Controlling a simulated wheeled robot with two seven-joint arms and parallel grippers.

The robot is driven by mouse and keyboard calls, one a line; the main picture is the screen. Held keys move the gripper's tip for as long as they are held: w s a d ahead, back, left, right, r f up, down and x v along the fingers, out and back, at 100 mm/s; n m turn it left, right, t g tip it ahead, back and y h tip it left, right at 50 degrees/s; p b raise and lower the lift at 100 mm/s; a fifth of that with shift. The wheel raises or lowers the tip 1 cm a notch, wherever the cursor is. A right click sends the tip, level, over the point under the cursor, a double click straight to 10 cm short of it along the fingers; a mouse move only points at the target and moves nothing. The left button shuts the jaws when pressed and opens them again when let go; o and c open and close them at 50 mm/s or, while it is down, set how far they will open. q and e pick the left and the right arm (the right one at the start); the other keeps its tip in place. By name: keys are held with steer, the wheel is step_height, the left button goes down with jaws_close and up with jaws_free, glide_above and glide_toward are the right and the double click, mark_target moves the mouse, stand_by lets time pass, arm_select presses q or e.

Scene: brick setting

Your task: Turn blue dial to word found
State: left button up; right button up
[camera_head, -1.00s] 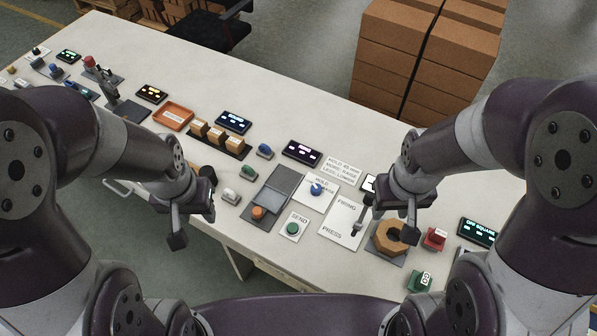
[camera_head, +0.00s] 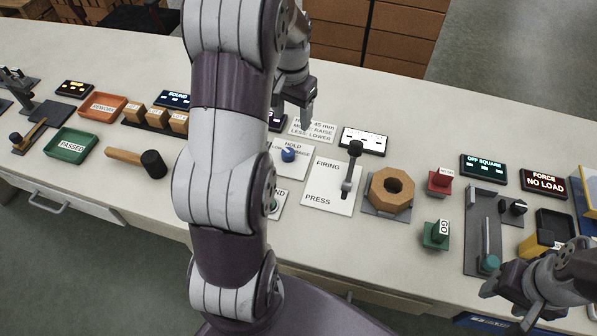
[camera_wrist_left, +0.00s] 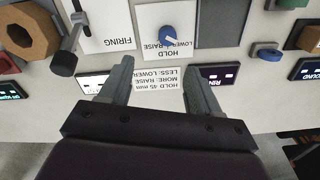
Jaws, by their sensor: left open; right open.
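The blue dial (camera_head: 289,154) sits on a white plate (camera_head: 300,172) marked HOLD and RAISE in the head view. The dial also shows in the left wrist view (camera_wrist_left: 167,35), with a pale pointer line, beside the words HOLD, LOWER and RAISE; which word it points at is too small to tell. A card (camera_head: 316,130) behind it reads HOLD 45 mm, MORE: RAISE, LESS: LOWER. My left gripper (camera_wrist_left: 158,66) is open and empty, above and behind the dial, not touching it. My right gripper (camera_head: 505,302) is open at the lower right, away from the dial.
A FIRING PRESS lever (camera_head: 350,172) stands right of the dial, then a wooden octagonal ring (camera_head: 391,189). Red (camera_head: 440,180) and green (camera_head: 436,233) buttons stand farther right. A hammer (camera_head: 140,160) lies left. My left arm hides part of the table.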

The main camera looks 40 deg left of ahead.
mark_target(288, 152)
arm_select(q)
steer(key=f, duration=0.4)
steer(key=a+f, duration=0.1)
steer(key=f, duration=0.3)
steer(key=f+b, duration=0.1)
steer(key=f, duration=0.4)
steer(key=shift+s+a+f, duration=0.1)
steer(key=shift+a, duration=0.15)
steer(key=c, duration=1.1)
